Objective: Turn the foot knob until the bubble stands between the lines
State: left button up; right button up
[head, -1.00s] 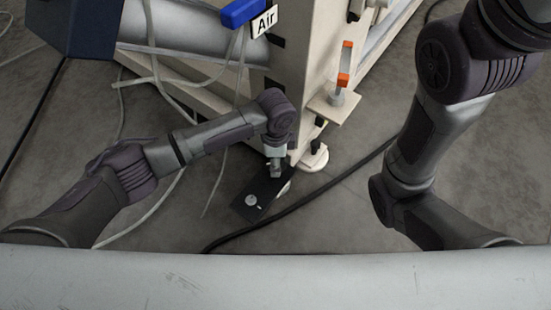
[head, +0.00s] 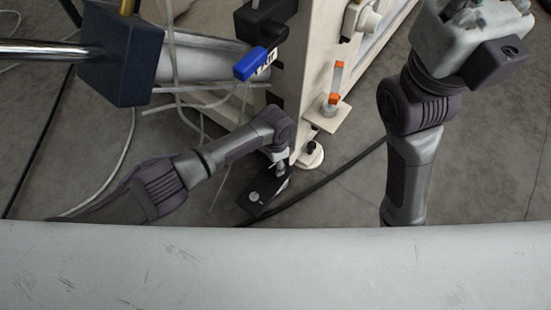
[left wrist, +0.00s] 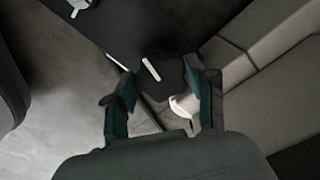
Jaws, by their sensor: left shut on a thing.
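A dark foot knob with a white mark (left wrist: 158,73) sits between the two fingers of my left gripper (left wrist: 163,103), which is shut on it. In the head view my left gripper (head: 282,163) is low at the machine's corner, over a dark plate (head: 262,192). A pale machine foot (head: 312,156) stands just right of it. A small upright level vial (head: 335,82) with orange ends is on a cream bracket above; its bubble and lines are too small to make out. My right gripper (head: 478,8) is cut off by the top edge.
A blue lever (head: 250,64) and loose pale hoses hang left of the cream machine frame (head: 316,50). A black cable (head: 325,181) crosses the floor. Open floor (head: 490,150) lies at the right.

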pick_arm(q)
jog(key=o, duration=1.2)
jog(key=shift+c, duration=0.2)
notch_tip(320, 180, up, 12)
